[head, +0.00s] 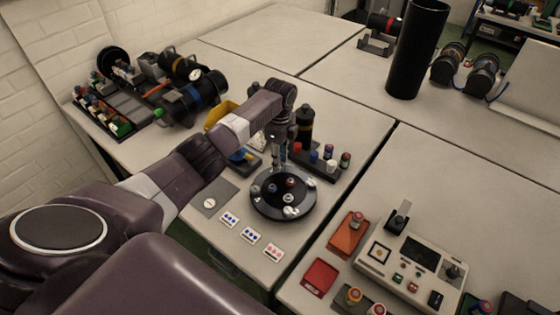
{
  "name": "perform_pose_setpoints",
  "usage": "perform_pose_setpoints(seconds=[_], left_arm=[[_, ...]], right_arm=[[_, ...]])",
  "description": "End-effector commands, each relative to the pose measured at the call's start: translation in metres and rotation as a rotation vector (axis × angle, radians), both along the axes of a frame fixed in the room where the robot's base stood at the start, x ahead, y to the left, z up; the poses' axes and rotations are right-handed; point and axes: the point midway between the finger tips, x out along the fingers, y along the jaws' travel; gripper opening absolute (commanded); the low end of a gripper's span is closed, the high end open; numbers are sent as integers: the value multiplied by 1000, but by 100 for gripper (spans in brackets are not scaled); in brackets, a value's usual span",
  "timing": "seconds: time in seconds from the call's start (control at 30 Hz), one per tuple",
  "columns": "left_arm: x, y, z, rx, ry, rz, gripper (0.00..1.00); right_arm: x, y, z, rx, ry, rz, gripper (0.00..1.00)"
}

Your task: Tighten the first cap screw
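A round black flanged piece (265,205) lies on the near table, with several small heads or caps on its top, one reddish (290,183) and some pale (291,211). Which of them is the first cap screw I cannot tell. My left arm reaches in from the left, and my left gripper (281,156) points down just above the far edge of the round piece. The gripper is small and dark here; its fingers and anything between them cannot be made out. My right gripper is not in view.
A rack with coloured-top pieces (329,167) and a dark bottle (305,122) stand close behind the round piece. Cards (250,235) lie in front. A control box (413,262) is at right, a tall black tube (417,50) at the back, a cluttered tray (130,108) at left.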

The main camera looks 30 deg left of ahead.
Motion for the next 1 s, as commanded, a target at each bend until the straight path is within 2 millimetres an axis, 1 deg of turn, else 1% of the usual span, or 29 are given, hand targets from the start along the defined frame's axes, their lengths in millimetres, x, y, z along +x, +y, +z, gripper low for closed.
perform_pose_setpoints(seconds=[0.03, 0.1, 0.37, 0.47, 0.57, 0.8, 0.9, 1.0], left_arm=[[2, 1, 3, 1, -6, 1, 30], [1, 0, 2, 0, -4, 0, 37], [-1, -1, -1, -1, 3, 0, 37], [-1, -1, 4, -1, 2, 0, 37], [0, 0, 18, -1, 0, -1, 37], [0, 0, 70, 0, -2, 0, 37], [0, 0, 89, -1, -2, 0, 37], [0, 0, 105, -1, -1, 0, 37]], right_arm=[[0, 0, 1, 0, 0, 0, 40], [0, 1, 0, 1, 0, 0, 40], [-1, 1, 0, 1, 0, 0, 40], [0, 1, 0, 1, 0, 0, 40], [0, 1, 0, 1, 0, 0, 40], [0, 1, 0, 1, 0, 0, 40], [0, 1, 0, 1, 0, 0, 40], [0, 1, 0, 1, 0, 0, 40]])
